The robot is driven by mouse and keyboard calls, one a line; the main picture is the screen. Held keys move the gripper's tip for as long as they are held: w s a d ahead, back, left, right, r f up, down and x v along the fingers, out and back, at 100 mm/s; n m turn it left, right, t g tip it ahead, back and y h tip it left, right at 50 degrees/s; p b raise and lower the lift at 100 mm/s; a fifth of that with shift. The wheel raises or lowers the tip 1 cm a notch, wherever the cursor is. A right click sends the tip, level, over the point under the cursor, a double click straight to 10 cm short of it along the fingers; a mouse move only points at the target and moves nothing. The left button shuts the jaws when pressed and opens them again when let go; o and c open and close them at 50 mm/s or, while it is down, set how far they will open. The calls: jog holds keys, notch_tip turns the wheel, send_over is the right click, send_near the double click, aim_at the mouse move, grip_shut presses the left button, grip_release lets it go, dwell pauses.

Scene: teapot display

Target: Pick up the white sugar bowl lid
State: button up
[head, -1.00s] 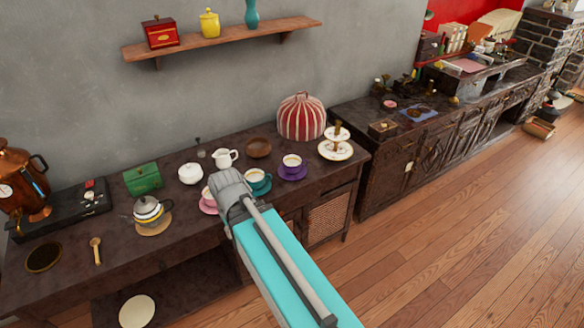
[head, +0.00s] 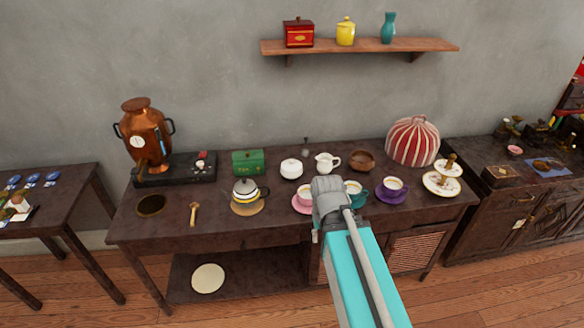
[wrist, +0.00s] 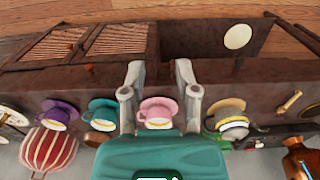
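The white sugar bowl (head: 291,172) stands toward the back of the dark table in the head view. Its white lid (head: 291,163) with a small knob sits on top. My gripper (wrist: 159,78) is open and empty in the wrist view, its two fingers well apart. In the head view, my arm's end covers the fingers; it is to the right of and in front of the sugar bowl. I cannot make out the sugar bowl in the wrist view.
A pink cup (head: 304,201), a teal cup (head: 354,188) and a purple cup (head: 393,186) stand near my gripper. A white creamer (head: 327,163) is right of the bowl, a green tin (head: 247,163) left, a striped teapot (head: 245,190) front left.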

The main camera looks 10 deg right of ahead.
dwell(0.4)
jog(key=shift+o, duration=1.2)
